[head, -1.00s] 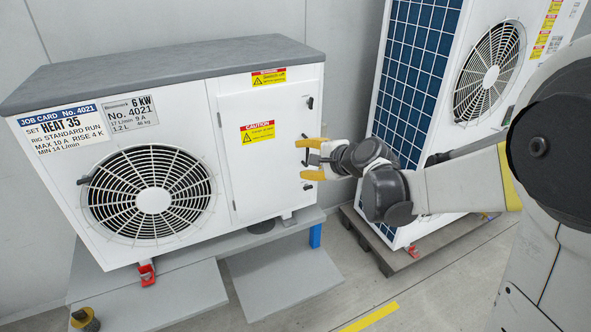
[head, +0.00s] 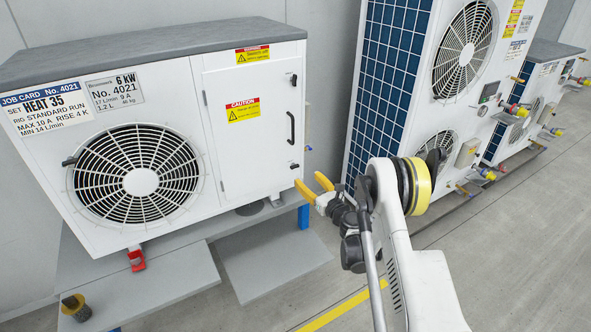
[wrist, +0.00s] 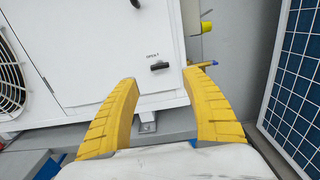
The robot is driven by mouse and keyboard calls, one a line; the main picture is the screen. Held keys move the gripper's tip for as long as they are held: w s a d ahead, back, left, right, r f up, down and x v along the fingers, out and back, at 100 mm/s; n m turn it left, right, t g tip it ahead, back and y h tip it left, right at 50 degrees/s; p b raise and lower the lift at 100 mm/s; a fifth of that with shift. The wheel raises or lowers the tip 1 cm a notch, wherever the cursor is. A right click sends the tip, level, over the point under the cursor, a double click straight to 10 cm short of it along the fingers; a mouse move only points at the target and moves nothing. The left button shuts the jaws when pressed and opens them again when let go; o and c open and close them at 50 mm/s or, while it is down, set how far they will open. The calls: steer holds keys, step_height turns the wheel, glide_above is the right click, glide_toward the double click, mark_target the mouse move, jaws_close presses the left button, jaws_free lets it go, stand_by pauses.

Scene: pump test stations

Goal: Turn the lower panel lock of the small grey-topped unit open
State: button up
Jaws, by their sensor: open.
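The small unit with a grey top (head: 150,52) stands at the left in the head view. Its white side panel (head: 235,160) has a black handle (head: 291,128), an upper lock (head: 294,80) and a lower lock (head: 294,166) along the right edge. In the wrist view the lower lock (wrist: 159,66) is a short black lever lying about horizontal, with a small printed label above it. My gripper (head: 311,181) is open and empty, its yellow fingers just below and right of the lower lock. In the wrist view the lock shows beyond the gap between the fingertips (wrist: 160,78), apart from both.
The unit stands on a grey bench with a blue leg (head: 303,216). A taller unit with a blue grid (head: 385,90) is to the right. Floor between is open.

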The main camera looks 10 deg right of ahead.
mark_target(296, 168)
steer(key=b+x, duration=0.2)
steer(key=x, duration=0.7)
steer(key=shift+f+b, duration=0.15)
steer(key=shift+b, duration=0.2)
steer(key=shift+w+a, duration=0.15)
steer(key=shift+w, duration=0.1)
steer(key=c, duration=1.2)
